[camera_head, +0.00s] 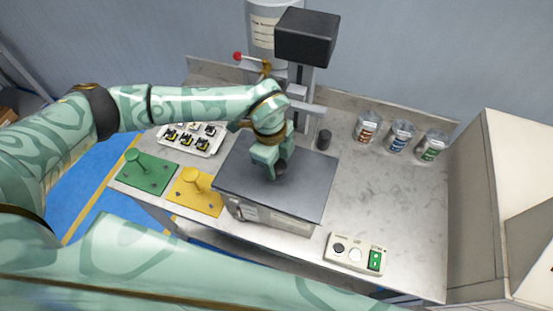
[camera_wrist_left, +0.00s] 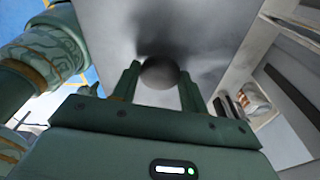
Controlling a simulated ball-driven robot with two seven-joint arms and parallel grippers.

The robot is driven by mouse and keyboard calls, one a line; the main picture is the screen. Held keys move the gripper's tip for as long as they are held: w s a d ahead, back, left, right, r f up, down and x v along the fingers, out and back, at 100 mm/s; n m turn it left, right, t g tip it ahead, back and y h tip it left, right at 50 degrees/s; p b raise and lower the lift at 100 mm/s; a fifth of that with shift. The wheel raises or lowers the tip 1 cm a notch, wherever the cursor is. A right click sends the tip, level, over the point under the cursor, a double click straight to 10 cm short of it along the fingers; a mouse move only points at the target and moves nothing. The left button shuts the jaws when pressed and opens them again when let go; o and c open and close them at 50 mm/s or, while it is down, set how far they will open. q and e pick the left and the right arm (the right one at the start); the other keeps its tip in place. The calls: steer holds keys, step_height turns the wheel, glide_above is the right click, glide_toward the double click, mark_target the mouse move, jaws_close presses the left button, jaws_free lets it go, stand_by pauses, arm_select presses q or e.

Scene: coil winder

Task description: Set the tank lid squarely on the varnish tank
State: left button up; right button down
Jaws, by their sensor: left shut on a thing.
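The tank lid (camera_head: 310,191) is a flat dark grey plate lying on top of the varnish tank (camera_head: 270,220), a grey box on the bench. The lid looks level and covers the tank top; its exact fit along the far edges cannot be told. My left gripper (camera_head: 275,168) is over the middle of the lid, shut on its dark round knob. In the left wrist view the knob (camera_wrist_left: 160,73) sits between the two fingers of the gripper (camera_wrist_left: 160,82), with the lid (camera_wrist_left: 215,40) behind it. My right gripper is not in view.
A green plate (camera_head: 148,176) and a yellow plate (camera_head: 192,200) with pegs lie left. A tray (camera_head: 205,147) of coils sits behind them. A button box (camera_head: 355,254) is at front right. Several jars (camera_head: 399,137) and a dark cylinder (camera_head: 323,139) stand behind. The right bench is clear.

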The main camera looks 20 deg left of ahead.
arm_select(q)
steer(key=shift+f, duration=0.2)
steer(key=o, duration=1.4)
steer(key=r, duration=0.5)
steer(key=a+r, duration=0.1)
steer(key=r, duration=0.4)
steer(key=a+r, duration=0.1)
steer(key=r, duration=0.5)
steer(key=shift+w+r, duration=0.1)
steer(key=shift+w, duration=0.1)
